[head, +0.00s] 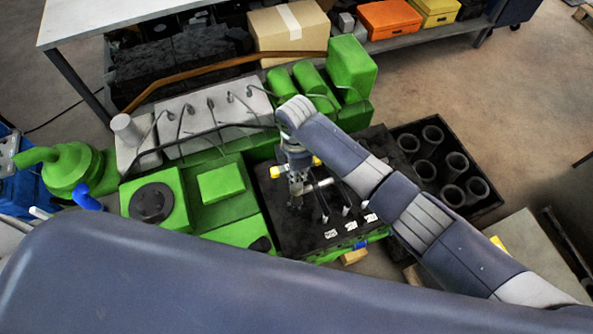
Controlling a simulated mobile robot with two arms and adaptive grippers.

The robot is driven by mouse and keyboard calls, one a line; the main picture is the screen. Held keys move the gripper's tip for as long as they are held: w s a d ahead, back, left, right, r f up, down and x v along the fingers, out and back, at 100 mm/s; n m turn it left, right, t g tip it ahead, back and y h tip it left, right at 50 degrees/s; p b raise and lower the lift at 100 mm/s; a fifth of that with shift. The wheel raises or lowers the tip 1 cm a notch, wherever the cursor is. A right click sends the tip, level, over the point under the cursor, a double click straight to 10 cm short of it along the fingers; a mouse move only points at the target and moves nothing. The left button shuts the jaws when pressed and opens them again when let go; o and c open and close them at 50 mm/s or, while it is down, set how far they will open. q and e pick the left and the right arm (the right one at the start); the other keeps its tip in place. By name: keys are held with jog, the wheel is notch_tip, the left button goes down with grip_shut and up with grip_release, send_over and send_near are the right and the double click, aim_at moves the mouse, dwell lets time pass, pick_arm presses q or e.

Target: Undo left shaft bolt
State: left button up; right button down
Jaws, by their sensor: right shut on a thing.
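My right arm comes in from the right, and its gripper (297,200) points down over the black top at the front right of the green engine (225,210). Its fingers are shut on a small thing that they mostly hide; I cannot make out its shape. A yellow-ended part (276,171) shows just left of the gripper, and another bit of yellow shows behind its wrist. Which piece is the left shaft bolt cannot be told at this size. My left gripper is not in view.
Dark cables with white labels (330,234) lie right of the gripper. A black crate of grey cylinders (482,188) stands further right. A shelf with a cardboard box (288,32) and an orange case (389,18) is behind. Bare floor (480,90) lies at the upper right.

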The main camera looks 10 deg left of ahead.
jog(key=n, duration=0.6)
jog(key=shift+b, duration=0.35)
jog(key=n+b, duration=0.1)
jog(key=n, duration=0.4)
jog(key=n+b, duration=0.2)
jog(key=n, duration=0.4)
jog(key=shift+n, duration=0.3)
jog(key=shift+n+b, duration=0.7)
jog(key=shift+n, duration=0.5)
jog(key=shift+r+n, duration=0.15)
jog(key=shift+n, duration=0.75)
jog(key=shift+r, duration=0.1)
